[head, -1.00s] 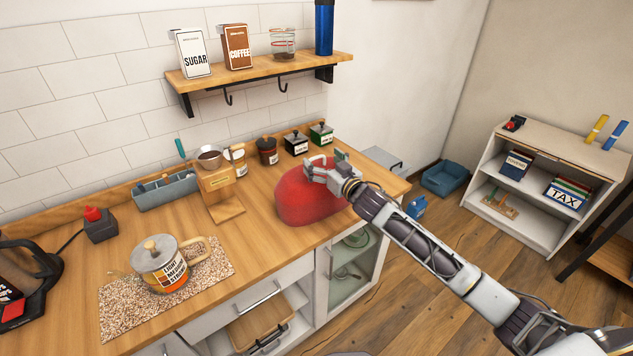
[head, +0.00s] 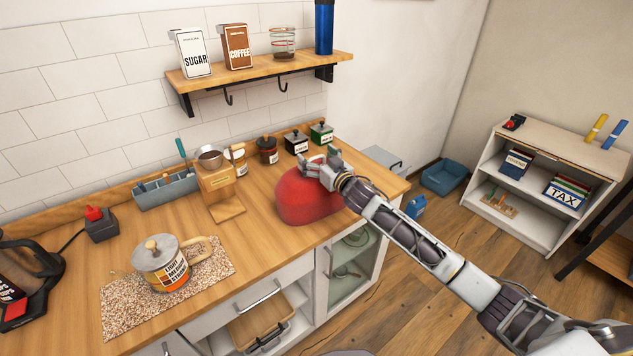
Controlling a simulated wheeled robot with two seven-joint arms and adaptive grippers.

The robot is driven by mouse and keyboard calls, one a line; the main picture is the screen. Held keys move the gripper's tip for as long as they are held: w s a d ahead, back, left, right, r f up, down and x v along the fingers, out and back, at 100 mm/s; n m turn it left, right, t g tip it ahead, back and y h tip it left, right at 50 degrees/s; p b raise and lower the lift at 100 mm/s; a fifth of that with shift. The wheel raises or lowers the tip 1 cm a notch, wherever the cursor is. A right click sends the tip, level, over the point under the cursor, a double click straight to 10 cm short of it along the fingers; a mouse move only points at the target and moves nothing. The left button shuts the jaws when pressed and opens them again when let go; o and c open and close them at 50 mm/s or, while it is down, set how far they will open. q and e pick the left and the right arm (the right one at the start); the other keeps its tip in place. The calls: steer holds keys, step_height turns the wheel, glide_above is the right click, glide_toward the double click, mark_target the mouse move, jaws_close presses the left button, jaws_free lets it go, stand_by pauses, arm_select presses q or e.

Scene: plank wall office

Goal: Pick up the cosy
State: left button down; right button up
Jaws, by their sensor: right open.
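The cosy, a red dome (head: 302,199), stands on the wooden counter (head: 185,223) near its right front edge. My right gripper (head: 314,166) is at the top of the cosy, reaching in from the lower right. It is open, with its fingers over the upper right part of the dome. I cannot tell whether the fingers touch the cloth. Part of the cosy's top and right side is hidden behind the gripper. My left gripper is not in view.
A teapot (head: 163,262) stands on a speckled mat (head: 122,309) at the left. A wooden stand (head: 221,189) is left of the cosy. Several jars, including a green one (head: 321,134), line the back. A shelf (head: 262,70) hangs above. Bare counter lies between mat and cosy.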

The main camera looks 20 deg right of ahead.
steer(key=c, duration=1.5)
steer(key=shift+r, duration=0.1)
steer(key=shift+r, duration=5.05)
